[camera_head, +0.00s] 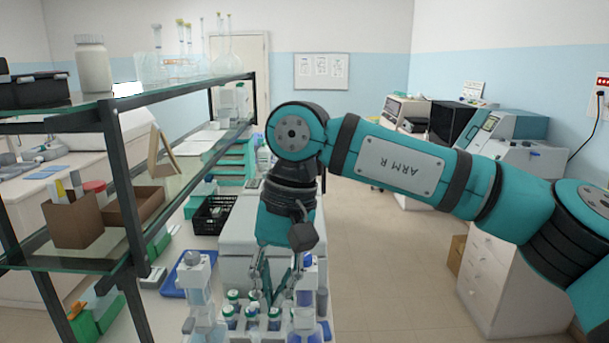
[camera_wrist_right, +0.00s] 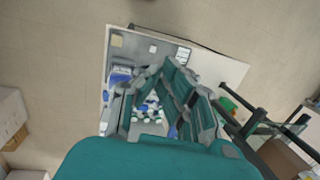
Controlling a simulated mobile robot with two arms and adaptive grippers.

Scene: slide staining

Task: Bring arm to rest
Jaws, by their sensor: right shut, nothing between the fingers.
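My right arm (camera_head: 395,160) comes in from the right, teal and dark grey and marked "ARM R". It bends down at the wrist over the bench. My right gripper (camera_head: 272,292) points downward above a rack of small bottles and is shut and empty. The bottles (camera_head: 252,310) have white and green caps and stand close below or behind the fingertips; whether they touch cannot be told. In the right wrist view the gripper (camera_wrist_right: 172,92) extends over the bench, with the bottles (camera_wrist_right: 148,112) showing between and beside its fingers. My left gripper is not in view.
A glass shelf (camera_head: 190,90) on dark posts stands left of the arm. Clear-bodied bottles (camera_head: 195,285) flank the rack, and a blue tray (camera_head: 180,276) and black basket (camera_head: 212,214) lie nearby. White drawers (camera_head: 510,285) stand at right. The floor (camera_head: 385,270) between is free.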

